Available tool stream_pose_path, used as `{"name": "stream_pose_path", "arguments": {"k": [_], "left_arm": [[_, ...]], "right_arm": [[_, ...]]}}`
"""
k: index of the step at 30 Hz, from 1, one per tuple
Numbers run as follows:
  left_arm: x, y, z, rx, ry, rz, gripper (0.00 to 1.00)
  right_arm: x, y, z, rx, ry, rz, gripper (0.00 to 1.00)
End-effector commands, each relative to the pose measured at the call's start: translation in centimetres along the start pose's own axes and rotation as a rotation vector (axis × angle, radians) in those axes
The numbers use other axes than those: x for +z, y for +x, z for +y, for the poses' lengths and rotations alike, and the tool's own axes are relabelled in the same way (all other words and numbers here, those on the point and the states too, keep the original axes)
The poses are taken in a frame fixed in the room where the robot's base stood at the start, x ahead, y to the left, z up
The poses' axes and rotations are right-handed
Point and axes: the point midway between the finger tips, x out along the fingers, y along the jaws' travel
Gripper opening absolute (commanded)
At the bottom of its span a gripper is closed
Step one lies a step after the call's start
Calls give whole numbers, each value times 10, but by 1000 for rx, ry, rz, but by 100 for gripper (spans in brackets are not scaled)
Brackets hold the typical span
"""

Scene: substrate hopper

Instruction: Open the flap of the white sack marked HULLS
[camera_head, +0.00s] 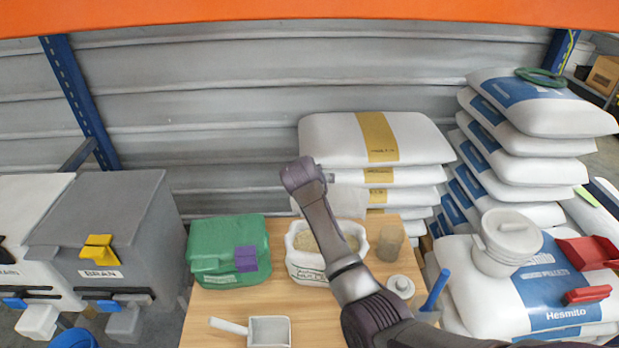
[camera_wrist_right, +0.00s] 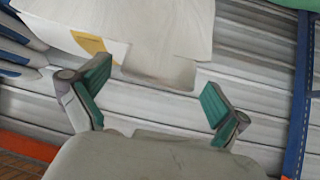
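The white sack marked HULLS (camera_head: 307,268) stands on the wooden table in the head view, its small label partly blurred. Its mouth shows tan material inside. A pale flap (camera_head: 346,203) stands up at the back of the mouth, partly behind my right arm. In the right wrist view a pale flap-like sheet (camera_wrist_right: 165,45) lies beyond and between the fingers. My right gripper (camera_wrist_right: 157,76) is open, with its two green-padded fingers apart and not closed on the sheet. In the head view my right arm crosses in front of the sack and its fingers cannot be made out. My left gripper is not in view.
A green sack (camera_head: 228,238) with a purple clip (camera_head: 246,259) stands left of the white sack. A scoop (camera_head: 268,331) lies in front. Stacked sacks (camera_head: 340,138) stand behind the table.

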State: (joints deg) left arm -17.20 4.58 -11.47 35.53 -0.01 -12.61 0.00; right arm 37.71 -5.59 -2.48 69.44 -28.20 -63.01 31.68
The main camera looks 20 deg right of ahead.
Motion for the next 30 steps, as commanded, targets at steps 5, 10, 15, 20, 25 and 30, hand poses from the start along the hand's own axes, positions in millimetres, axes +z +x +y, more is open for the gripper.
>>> {"name": "stream_pose_path", "arguments": {"k": [5, 10, 15, 20, 25, 30], "left_arm": [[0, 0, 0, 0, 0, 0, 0], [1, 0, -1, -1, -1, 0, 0], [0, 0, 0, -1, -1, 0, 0], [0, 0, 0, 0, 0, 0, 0], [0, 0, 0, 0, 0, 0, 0], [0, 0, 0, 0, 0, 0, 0]], "right_arm": [[2, 1, 0, 1, 0, -4, 100], [3, -4, 0, 0, 0, -5, 100], [3, -27, 0, -1, 1, -4, 100], [2, -62, -1, -3, 3, -2, 100], [2, -95, 0, -2, 3, -2, 100], [2, -115, 0, 0, 1, -2, 100]]}}
